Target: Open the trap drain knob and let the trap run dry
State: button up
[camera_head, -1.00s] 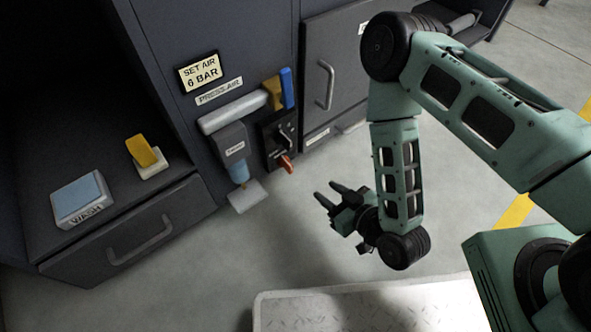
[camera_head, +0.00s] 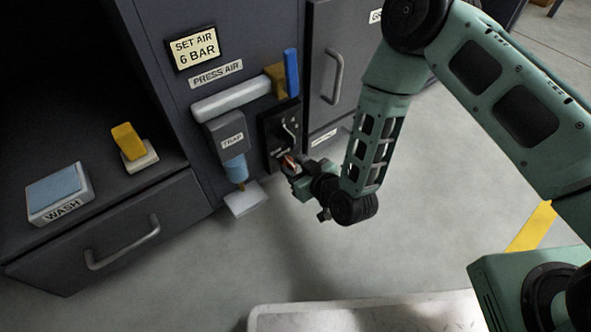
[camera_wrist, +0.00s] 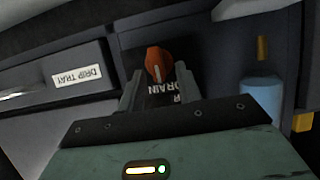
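The drain knob (camera_wrist: 158,65) is orange-red with a pale mark. In the wrist view it sits between and just beyond the fingertips of my gripper (camera_wrist: 160,72), with gaps at both sides. My gripper is open. In the head view my gripper (camera_head: 288,168) is at the black panel (camera_head: 270,135) and mostly covers the knob. A label ending in DRAIN (camera_wrist: 160,88) shows partly between the fingers. The grey TRAP block (camera_head: 228,138) with its light-blue bowl (camera_head: 235,168) is left of my gripper. The bowl also shows at right in the wrist view (camera_wrist: 262,92).
A white pad (camera_head: 246,200) lies below the bowl. A pale pipe (camera_head: 230,103) and blue lever (camera_head: 291,72) are above. The WASH box (camera_head: 60,195) and yellow block (camera_head: 128,141) stand left. Floor is clear below.

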grip_shut()
jog(key=shift+w+d+p, duration=0.1)
jog(key=shift+p, duration=0.25)
jog(key=shift+w+d+m+g+y+p, duration=0.2)
jog(key=shift+m+g+y+p, duration=0.4)
jog(key=shift+m+p, duration=0.5)
jog(key=shift+w+d+f+m+y+b, duration=0.15)
jog(key=shift+f+m+y+b, duration=0.3)
jog(key=shift+m+y, duration=1)
jog(key=shift+d+f+m+y+b, duration=0.25)
jog(key=shift+m+y+b, duration=0.35)
jog(key=shift+m, duration=1.7)
jog(key=shift+w+d+f+m+y+b, duration=0.15)
jog(key=shift+f+m+y+b, duration=0.3)
jog(key=shift+m+y, duration=1)
jog(key=shift+r+m+h, duration=0.1)
jog(key=shift+m+h, duration=0.3)
jog(key=shift+m, duration=0.1)
